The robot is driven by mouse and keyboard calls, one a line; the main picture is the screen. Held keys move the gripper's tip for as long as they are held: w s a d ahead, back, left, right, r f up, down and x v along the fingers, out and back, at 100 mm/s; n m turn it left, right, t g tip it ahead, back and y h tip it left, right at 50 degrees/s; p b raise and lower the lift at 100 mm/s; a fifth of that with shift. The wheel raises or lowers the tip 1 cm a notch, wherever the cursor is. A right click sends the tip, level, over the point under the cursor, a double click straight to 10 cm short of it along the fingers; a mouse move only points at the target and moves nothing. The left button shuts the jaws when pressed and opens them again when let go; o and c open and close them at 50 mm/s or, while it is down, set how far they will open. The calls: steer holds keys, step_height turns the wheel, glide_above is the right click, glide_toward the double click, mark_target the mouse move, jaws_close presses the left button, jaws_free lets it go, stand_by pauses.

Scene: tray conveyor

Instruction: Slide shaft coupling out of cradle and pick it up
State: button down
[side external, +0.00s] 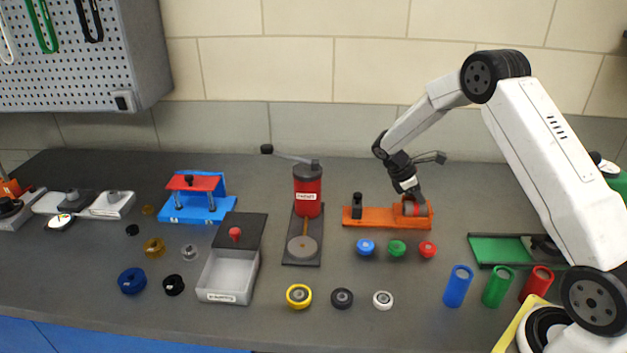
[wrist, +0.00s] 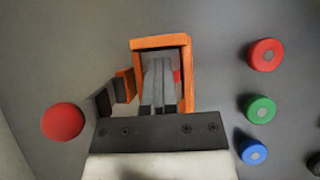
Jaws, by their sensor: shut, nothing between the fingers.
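The orange cradle (side external: 380,218) lies on the bench in front of my arm, with a black upright block (side external: 357,206) at its left end. In the wrist view its orange frame (wrist: 160,43) surrounds my fingertips on the far and right sides. A small red part (side external: 421,209) sits at the cradle's right end; it may be the shaft coupling, and only a sliver of red (wrist: 177,77) shows in the wrist view. My gripper (side external: 411,203) points down into this end and hides part of it. Its fingers (wrist: 158,80) are together and empty.
Blue (side external: 366,247), green (side external: 397,248) and red (side external: 428,249) knobs stand just in front of the cradle. A red cylinder with a crank (side external: 308,190) stands to the left. Blue, green and red cups (side external: 497,287) and a green tray (side external: 495,250) are to the right.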

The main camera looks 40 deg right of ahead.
steer(key=w+a, duration=0.1)
steer(key=a, duration=0.1)
steer(key=w+a, duration=0.2)
steer(key=w+a+f, duration=0.1)
steer(key=w+a, duration=0.1)
steer(key=shift+w, duration=0.2)
steer(key=shift+r, duration=0.2)
steer(key=shift+w+d+r, duration=0.1)
steer(key=shift+d+r, duration=0.05)
steer(key=shift+r, duration=0.6)
steer(key=shift+v, duration=3.9)
steer(key=t+y, duration=0.4)
steer(key=y, duration=0.1)
glide_above(412, 202)
steer(key=shift+w+a+f, duration=0.25)
steer(key=shift+a+f, duration=0.2)
steer(key=shift+f, duration=0.1)
steer(key=shift+s+d+t, duration=0.35)
steer(key=shift+d+t, duration=0.05)
steer(key=shift+t, duration=0.1)
